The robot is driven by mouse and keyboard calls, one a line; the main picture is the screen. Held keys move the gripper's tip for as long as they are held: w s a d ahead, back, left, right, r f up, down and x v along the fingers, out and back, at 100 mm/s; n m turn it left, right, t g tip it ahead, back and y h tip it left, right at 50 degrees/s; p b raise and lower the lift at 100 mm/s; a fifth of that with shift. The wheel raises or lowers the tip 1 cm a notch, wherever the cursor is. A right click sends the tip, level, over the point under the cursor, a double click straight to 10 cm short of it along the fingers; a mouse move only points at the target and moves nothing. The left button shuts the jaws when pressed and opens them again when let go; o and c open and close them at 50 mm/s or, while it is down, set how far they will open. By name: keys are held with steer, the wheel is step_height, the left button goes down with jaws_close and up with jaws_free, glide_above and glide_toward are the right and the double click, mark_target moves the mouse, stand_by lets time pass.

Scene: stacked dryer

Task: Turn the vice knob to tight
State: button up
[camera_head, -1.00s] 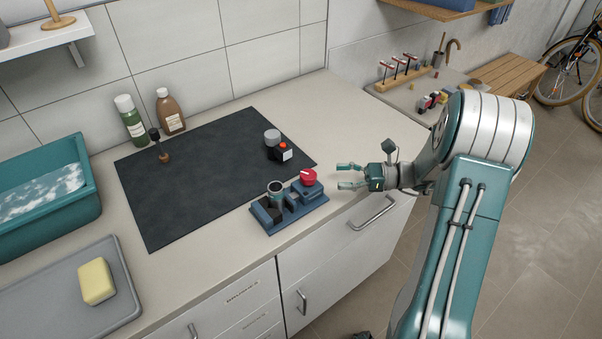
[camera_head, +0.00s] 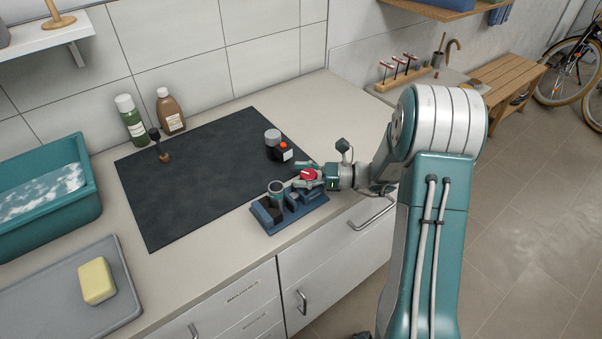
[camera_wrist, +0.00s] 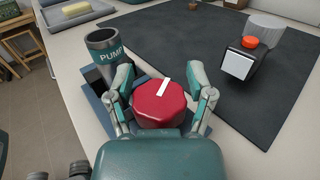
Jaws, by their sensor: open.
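The vice (camera_head: 284,214) is a blue block at the counter's front edge. Its red knob (camera_head: 309,174) is at its right end, with a white mark on top; the knob also shows in the wrist view (camera_wrist: 158,106). A grey cup-like part (camera_wrist: 103,52) marked "PUMP" is held in the vice. My gripper (camera_head: 307,175) is open, its fingers on either side of the knob. In the wrist view the fingertips (camera_wrist: 161,80) reach past the knob's sides; whether they touch it I cannot tell. The white mark points up and slightly right there.
A black device with a red button (camera_head: 279,147) stands on the dark mat (camera_head: 205,178) just behind my gripper. A brown-handled tool (camera_head: 160,148) and two bottles (camera_head: 150,117) are farther back left. A teal basin (camera_head: 45,190) and a sponge (camera_head: 97,280) are at the left.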

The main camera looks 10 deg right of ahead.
steer(key=c, duration=0.9)
steer(key=shift+w+m+t+h, duration=0.1)
steer(key=shift+m+t+h, duration=0.2)
steer(key=shift+m+t, duration=0.35)
steer(key=m+t+h, duration=0.1)
steer(key=t, duration=0.1)
steer(key=m+t+h, duration=0.2)
steer(key=t, duration=0.1)
steer(key=m+t+h, duration=0.2)
steer(key=shift+w+d, duration=0.2)
steer(key=shift+w, duration=0.1)
steer(key=shift+w+d+m+t+h, duration=0.1)
steer(key=shift+d+m+t+h, duration=0.1)
steer(key=shift+m+t+h, duration=1.1)
steer(key=shift+w+d+m+t+h, duration=0.15)
steer(key=shift+m+t+h, duration=0.5)
steer(key=shift+m+h, duration=1.15)
steer(key=shift+s+d+n+h, duration=0.1)
steer(key=shift+n+h, duration=0.25)
steer(key=shift+h, duration=0.15)
